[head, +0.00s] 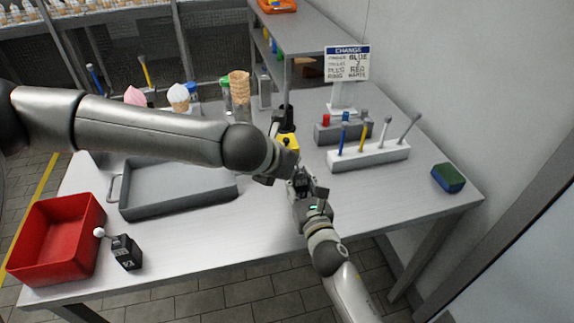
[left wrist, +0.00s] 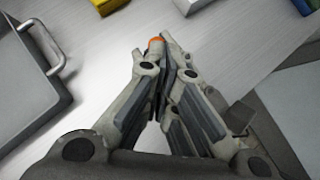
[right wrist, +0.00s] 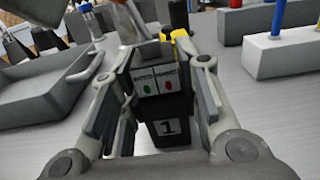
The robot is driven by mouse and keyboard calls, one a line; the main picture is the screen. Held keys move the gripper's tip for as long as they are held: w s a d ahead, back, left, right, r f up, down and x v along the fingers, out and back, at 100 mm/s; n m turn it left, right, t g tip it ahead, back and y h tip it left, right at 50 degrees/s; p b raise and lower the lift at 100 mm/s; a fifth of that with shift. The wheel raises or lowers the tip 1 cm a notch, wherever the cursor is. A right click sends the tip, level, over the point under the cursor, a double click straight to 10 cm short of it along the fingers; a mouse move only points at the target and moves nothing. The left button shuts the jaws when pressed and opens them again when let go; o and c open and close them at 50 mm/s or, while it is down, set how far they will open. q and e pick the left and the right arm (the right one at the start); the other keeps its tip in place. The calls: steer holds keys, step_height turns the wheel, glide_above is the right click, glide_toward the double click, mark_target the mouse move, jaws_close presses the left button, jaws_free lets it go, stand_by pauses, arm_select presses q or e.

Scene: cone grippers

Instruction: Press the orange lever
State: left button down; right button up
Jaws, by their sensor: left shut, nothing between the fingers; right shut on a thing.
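A black box (right wrist: 165,95) marked "1", with a green and a red dot on its label, stands between the fingers of my right gripper (right wrist: 160,68). It also shows small in the head view (head: 302,181). My right gripper is shut on it. My left gripper (head: 288,160) is shut and empty, just above and beside the box. In the left wrist view an orange tip (left wrist: 156,41), apparently the lever's end, shows right by the shut left fingertips (left wrist: 165,52). Whether they touch it I cannot tell. The rest of the lever is hidden.
A grey tray (head: 180,205) and a red bin (head: 55,235) lie to the left, with another black box (head: 127,254) with a white-knobbed lever. A white rack (head: 370,157), a sign (head: 346,64) and a sponge (head: 448,177) stand right.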

arm_select(q)
steer(key=s+a+r, duration=0.5)
steer(key=s+a, duration=0.1)
steer(key=s, duration=0.4)
steer(key=shift+r, duration=0.25)
steer(key=shift+s, duration=0.1)
